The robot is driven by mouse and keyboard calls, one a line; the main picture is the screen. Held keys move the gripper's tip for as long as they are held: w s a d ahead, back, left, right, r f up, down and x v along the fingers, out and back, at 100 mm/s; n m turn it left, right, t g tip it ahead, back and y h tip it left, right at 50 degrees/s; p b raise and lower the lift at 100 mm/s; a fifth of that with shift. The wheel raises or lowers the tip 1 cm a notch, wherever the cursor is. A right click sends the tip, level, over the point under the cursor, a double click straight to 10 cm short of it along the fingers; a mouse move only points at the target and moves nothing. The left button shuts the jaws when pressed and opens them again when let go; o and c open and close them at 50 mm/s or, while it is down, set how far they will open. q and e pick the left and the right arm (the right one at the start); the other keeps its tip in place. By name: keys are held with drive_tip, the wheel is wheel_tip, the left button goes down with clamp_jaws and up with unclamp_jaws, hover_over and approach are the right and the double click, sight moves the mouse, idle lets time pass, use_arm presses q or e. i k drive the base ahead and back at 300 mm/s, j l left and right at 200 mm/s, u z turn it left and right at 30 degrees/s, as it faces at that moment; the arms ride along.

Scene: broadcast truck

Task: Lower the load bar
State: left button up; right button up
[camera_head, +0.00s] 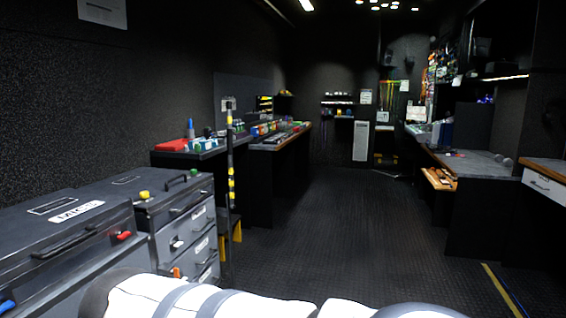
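A thin upright dark pole (231,190) with yellow and black bands stands at the left, just beyond the grey drawer cases. It looks like the load bar. It has a pale fitting at its top, and its lower end reaches down close to the floor. White and grey links of my own arm cross the bottom of the view. Neither of my grippers shows, so I see no contact with the bar.
Grey cases, one labelled (76,212) and one with drawers (186,226), fill the near left. Behind the pole is a workbench (281,139) with coloured items. Desks (470,162) line the right. The central floor (345,215) is clear.

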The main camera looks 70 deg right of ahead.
sight(229, 136)
drive_tip(key=i+l+z, duration=0.1)
drive_tip(key=l+z, duration=0.2)
drive_tip(key=z, duration=0.15)
drive_tip(key=i+l+z, duration=0.15)
drive_tip(key=l+z, duration=0.15)
drive_tip(key=z, duration=0.15)
drive_tip(key=i+l+z, duration=0.15)
drive_tip(key=z, duration=0.3)
drive_tip(key=i+l+z, duration=0.2)
drive_tip(key=z, duration=0.25)
